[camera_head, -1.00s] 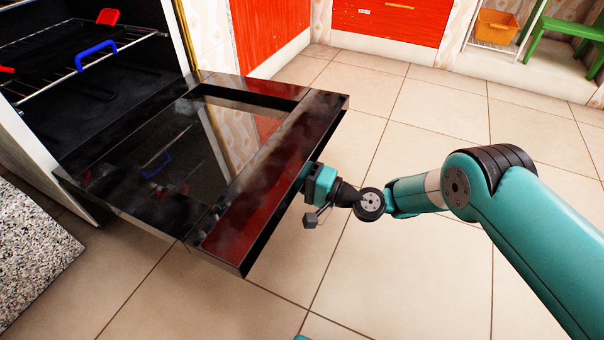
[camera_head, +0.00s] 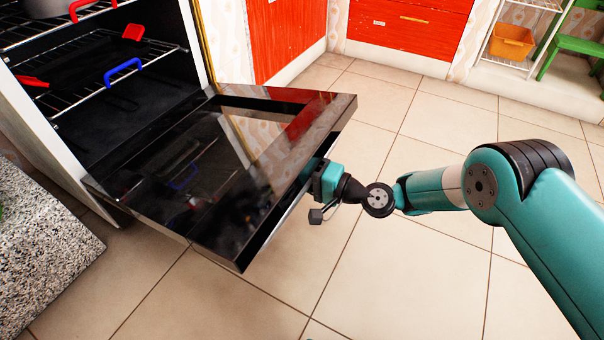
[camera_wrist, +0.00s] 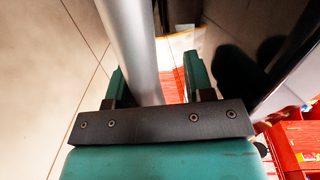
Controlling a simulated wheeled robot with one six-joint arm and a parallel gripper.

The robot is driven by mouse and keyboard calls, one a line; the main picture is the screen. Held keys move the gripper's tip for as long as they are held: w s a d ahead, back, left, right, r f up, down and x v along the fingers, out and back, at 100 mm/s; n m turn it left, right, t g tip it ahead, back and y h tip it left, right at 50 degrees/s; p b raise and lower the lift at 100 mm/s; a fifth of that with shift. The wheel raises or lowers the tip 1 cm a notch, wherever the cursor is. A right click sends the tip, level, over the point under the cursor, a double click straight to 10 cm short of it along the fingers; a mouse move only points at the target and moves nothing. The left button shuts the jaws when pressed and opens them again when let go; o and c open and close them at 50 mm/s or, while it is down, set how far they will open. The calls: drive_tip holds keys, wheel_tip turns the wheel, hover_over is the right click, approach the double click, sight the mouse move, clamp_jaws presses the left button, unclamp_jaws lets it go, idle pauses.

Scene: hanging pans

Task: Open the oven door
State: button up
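The oven door (camera_head: 215,165) is a dark glass panel, swung far down and out from the oven (camera_head: 110,90), close to flat. The oven's inside is exposed. In the head view, my gripper (camera_head: 318,178) is at the door's outer edge, on the underside, where the door hides its fingertips. In the wrist view, a silver bar, the door's handle (camera_wrist: 130,45), runs between the two green fingers of my gripper (camera_wrist: 157,78). The bar lies close to the left finger. A gap shows between it and the right finger, so the fingers are open around it.
Oven racks with a blue-handled pan (camera_head: 123,72) and red-handled pans are inside. A granite counter (camera_head: 45,250) is at lower left. Red cabinets (camera_head: 410,30) and a shelf with an orange bin (camera_head: 511,41) stand behind. Tiled floor (camera_head: 400,270) is clear around my arm.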

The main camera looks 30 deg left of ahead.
idle(0.4)
drive_tip(key=d+r+p, duration=0.1)
drive_tip(key=d+p, duration=1.5)
drive_tip(key=d, duration=0.1)
drive_tip(key=shift+d, duration=0.2)
drive_tip(key=shift+w, duration=0.1)
